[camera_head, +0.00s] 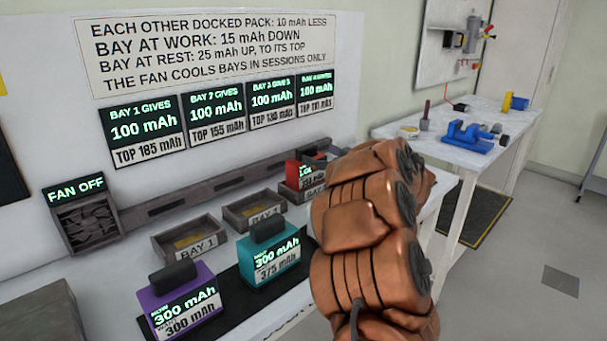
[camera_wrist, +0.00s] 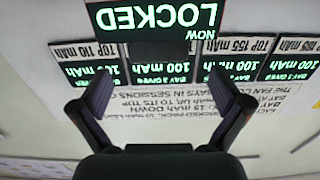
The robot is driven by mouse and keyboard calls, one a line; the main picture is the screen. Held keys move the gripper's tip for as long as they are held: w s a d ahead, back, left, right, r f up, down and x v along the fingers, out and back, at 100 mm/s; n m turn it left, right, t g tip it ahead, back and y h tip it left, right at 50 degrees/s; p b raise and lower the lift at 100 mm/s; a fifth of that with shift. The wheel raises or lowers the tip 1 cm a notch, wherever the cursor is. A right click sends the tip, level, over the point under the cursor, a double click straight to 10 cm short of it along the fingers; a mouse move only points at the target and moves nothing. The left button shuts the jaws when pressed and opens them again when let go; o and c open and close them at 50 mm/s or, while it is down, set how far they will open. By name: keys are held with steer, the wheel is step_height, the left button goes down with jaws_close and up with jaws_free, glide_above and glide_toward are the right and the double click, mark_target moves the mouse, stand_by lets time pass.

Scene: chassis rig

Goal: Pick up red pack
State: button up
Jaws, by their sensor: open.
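The red pack (camera_head: 291,173) sits in the row of bays by the wall, mostly hidden behind my copper-coloured arm in the head view. A strip of its green display shows. My gripper is hidden in the head view. In the wrist view, which is upside down, my gripper (camera_wrist: 160,85) is open, with its two dark fingers apart and nothing held between them. Beyond the fingertips are a dark block (camera_wrist: 155,53), like a pack handle, and a display reading "NOW LOCKED" (camera_wrist: 150,18). I cannot tell which pack these belong to.
A purple pack (camera_head: 180,303) and a teal pack (camera_head: 268,257) stand on the front of the bench. The Bay 1 tray (camera_head: 160,246) and another tray (camera_head: 234,220) look empty. A fan box (camera_head: 85,222) reads "FAN OFF". A side table (camera_head: 400,133) holds a blue vise (camera_head: 468,137).

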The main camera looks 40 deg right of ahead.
mark_target(310, 149)
steer(key=shift+w+d, duration=0.1)
steer(key=shift+w, duration=0.35)
steer(key=shift+w+r, duration=0.15)
steer(key=shift+w, duration=2.25)
steer(key=shift+c, duration=0.4)
steer(key=shift+r, duration=0.1)
steer(key=c, duration=1.8)
